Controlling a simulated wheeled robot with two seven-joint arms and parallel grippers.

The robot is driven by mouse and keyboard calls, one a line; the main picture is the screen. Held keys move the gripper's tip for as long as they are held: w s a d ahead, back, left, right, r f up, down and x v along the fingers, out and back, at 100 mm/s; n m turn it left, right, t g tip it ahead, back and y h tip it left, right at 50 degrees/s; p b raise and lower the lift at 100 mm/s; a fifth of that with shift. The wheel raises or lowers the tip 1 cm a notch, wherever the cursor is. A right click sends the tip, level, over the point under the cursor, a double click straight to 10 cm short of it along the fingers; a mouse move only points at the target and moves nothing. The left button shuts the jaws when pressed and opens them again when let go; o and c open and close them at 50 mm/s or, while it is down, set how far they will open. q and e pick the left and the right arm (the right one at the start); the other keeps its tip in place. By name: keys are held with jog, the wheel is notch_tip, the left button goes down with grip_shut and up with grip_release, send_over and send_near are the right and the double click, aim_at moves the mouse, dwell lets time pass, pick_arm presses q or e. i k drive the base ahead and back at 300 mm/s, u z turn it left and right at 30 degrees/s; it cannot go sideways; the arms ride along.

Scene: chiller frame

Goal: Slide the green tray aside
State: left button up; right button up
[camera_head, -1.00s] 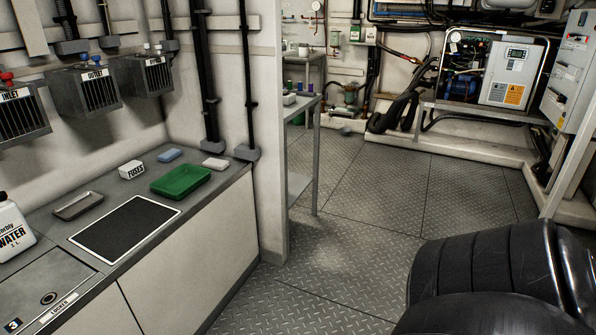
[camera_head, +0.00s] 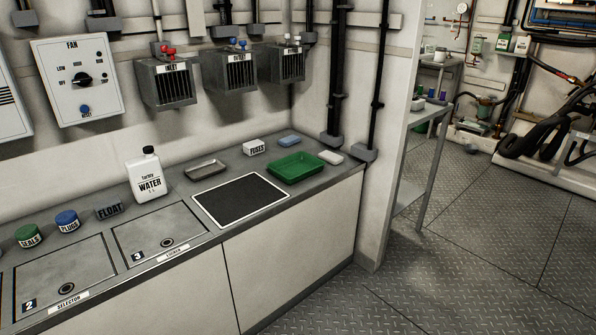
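The green tray (camera_head: 294,168) is a shallow rectangular tray and looks empty. It lies on the grey counter (camera_head: 222,225) near its right end, just behind and right of a black mat with a white border (camera_head: 240,199). A blue block (camera_head: 289,140) lies behind the tray. A white block (camera_head: 330,157) lies to its right. Neither of my grippers shows in this view.
A white FUSES box (camera_head: 253,147), a grey metal tray (camera_head: 206,170) and a white water bottle (camera_head: 147,175) stand left of the green tray. FLOAT (camera_head: 109,211), PLUGS (camera_head: 67,221) and SEALS (camera_head: 30,237) items sit further left. The floor right of the counter is clear.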

aim_at(292, 169)
jog(key=z, duration=0.6)
jog(key=i, duration=2)
jog(key=u, duration=1.1)
jog(key=i, duration=0.6)
jog(key=u, duration=0.6)
